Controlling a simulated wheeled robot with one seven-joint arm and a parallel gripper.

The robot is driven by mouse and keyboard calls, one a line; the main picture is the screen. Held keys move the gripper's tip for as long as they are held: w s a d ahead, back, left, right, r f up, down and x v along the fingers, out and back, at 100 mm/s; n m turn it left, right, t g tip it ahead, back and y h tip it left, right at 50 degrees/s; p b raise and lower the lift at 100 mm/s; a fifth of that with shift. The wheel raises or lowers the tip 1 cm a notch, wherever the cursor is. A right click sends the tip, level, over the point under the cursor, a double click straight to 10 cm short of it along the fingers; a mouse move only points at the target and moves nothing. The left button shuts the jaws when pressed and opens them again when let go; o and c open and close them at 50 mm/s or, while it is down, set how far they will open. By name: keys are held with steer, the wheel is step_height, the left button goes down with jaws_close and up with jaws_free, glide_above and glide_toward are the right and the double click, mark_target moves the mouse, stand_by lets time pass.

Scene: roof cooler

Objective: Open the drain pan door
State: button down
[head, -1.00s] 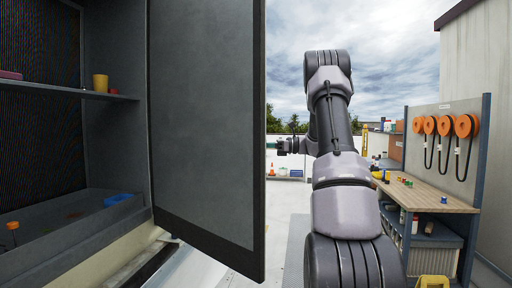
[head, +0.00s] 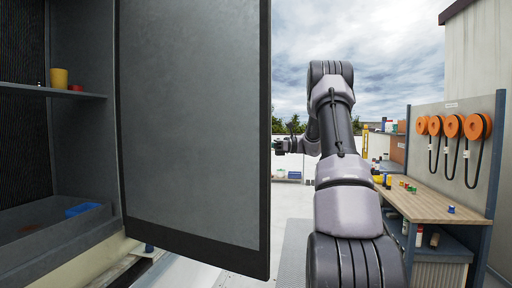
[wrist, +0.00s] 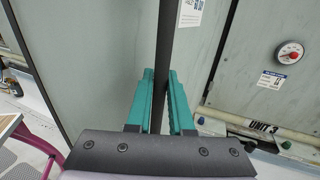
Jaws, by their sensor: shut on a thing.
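The drain pan door (head: 190,120) is a tall dark grey panel standing swung open in the left half of the head view, beside the open cabinet. In the wrist view, the dark edge of a panel (wrist: 166,40) runs down between the two teal fingers of my gripper (wrist: 160,80), and they are closed on it from both sides. In the head view, my gripper (head: 281,146) is a small dark shape far off, just right of the door's free edge; its fingers are too hidden there to make out.
The open cabinet has a shelf (head: 40,90) with a yellow cup (head: 58,78) and a pan floor with a blue item (head: 82,209). A workbench (head: 425,204) with orange reels stands at the right. The wrist view shows a round gauge (wrist: 290,52) on a pale wall.

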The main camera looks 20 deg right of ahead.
steer(key=shift+a, duration=0.1)
steer(key=c, duration=0.8)
jaws_free()
steer(key=v, duration=1)
steer(key=shift+d, duration=0.35)
